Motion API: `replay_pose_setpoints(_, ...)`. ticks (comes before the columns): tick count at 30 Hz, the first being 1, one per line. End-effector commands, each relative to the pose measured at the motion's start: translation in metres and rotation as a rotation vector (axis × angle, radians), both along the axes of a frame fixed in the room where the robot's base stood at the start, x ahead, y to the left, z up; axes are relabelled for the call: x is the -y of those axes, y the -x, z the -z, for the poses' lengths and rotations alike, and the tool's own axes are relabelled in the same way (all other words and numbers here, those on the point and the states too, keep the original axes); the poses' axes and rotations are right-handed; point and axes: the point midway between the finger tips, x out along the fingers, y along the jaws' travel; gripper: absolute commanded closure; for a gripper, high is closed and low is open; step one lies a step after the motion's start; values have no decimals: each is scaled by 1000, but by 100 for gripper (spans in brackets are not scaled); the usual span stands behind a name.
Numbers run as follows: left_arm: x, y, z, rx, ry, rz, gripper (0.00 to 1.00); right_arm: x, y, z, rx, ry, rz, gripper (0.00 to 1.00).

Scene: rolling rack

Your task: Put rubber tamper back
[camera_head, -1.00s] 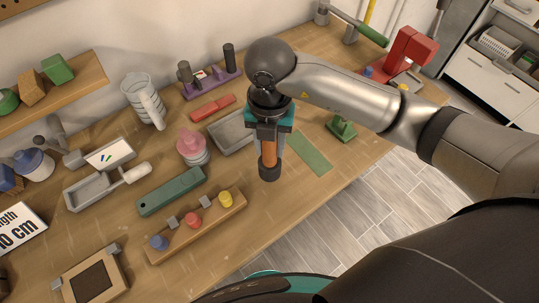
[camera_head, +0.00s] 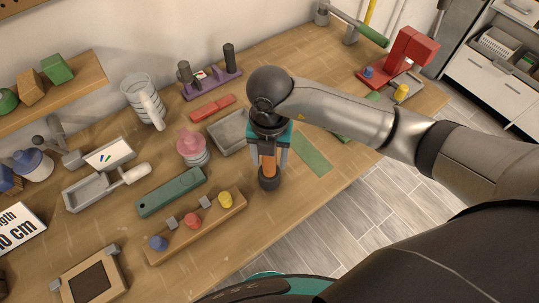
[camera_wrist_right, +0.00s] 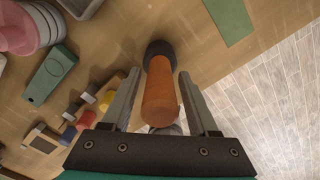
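The rubber tamper has an orange handle and a black head (camera_head: 269,183). In the head view it is upright, head down, at the wooden table (camera_head: 330,175), left of a flat green strip. It seems to stand on the wood. My right gripper (camera_head: 269,152) is above it, pointing down, with its fingers on either side of the handle. In the right wrist view the fingers (camera_wrist_right: 160,85) are spread, with a visible gap on each side of the orange handle (camera_wrist_right: 160,100). The handle's top is partly hidden by the gripper in the head view. My left gripper is not in view.
The green strip (camera_head: 311,152) lies right of the tamper. A grey tray (camera_head: 229,136) is behind it, a wooden block with coloured knobs (camera_head: 190,228) to its left, and a green bar (camera_head: 172,190) beyond. The table's front edge is close.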

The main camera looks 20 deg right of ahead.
Motion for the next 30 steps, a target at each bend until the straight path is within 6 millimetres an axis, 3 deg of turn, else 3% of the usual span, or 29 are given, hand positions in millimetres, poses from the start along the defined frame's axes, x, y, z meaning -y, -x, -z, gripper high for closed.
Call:
replay_pose_setpoints(13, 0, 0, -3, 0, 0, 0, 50, 0, -1, -9, 3, -1, 0, 31)
replay_pose_setpoints(24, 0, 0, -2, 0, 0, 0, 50, 0, -1, -85, 7, -1, -2, 31)
replay_pose_setpoints(30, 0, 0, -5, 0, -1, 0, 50, 0, -1, -115, 3, 0, 0, 31)
